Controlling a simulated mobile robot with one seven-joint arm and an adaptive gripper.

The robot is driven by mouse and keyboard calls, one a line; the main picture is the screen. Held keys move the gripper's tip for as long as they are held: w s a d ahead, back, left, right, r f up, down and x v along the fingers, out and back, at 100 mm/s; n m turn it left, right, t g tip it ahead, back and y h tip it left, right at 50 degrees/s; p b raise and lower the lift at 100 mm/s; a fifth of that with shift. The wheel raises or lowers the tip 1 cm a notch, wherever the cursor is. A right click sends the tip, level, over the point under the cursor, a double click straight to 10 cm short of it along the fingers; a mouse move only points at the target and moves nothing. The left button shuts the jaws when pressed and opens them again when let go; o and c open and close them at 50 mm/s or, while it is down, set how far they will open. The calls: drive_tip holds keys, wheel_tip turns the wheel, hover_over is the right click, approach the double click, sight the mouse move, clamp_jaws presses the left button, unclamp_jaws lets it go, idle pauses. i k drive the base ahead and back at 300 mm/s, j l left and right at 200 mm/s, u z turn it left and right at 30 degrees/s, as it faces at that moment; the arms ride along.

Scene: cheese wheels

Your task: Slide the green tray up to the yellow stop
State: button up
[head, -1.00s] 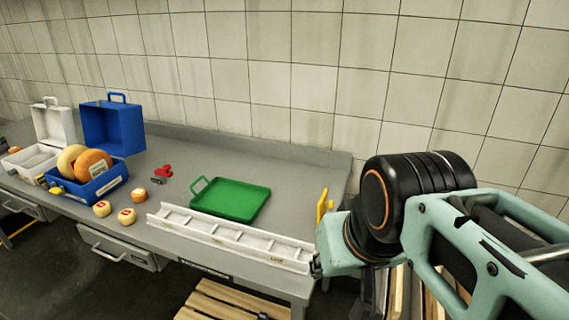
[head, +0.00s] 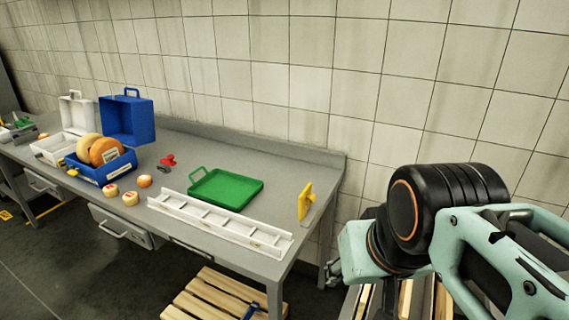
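The green tray (head: 228,190) lies flat and empty on the grey workbench, its handle at the left end. The yellow stop (head: 304,202) stands upright near the bench's right end. A gap of bare bench lies between the tray and the stop. My gripper (head: 333,273) shows only in part at the lower right, beyond the right end of the bench and apart from the tray. My arm covers most of it, and its fingers are too small and dark to read.
A white divided rack (head: 218,224) lies along the bench's front edge before the tray. To the left are small cheeses (head: 130,198), a red object (head: 167,160), a blue crate (head: 98,172) with cheese wheels and an open blue case (head: 126,119). A wooden pallet (head: 210,298) is on the floor.

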sight(231, 191)
drive_tip(key=i+j+z, duration=0.1)
drive_tip(key=z, duration=0.35)
drive_tip(key=j+z, duration=0.3)
drive_tip(key=z, duration=0.2)
drive_tip(key=j+z, duration=0.35)
drive_tip(key=j, duration=0.45)
drive_tip(key=j+z, duration=0.2)
drive_tip(key=j, duration=1.35)
drive_tip(key=k+j, duration=0.25)
drive_tip(key=j, duration=0.15)
drive_tip(key=k+j, duration=0.25)
drive_tip(key=j, duration=0.15)
drive_tip(key=i+l, duration=0.35)
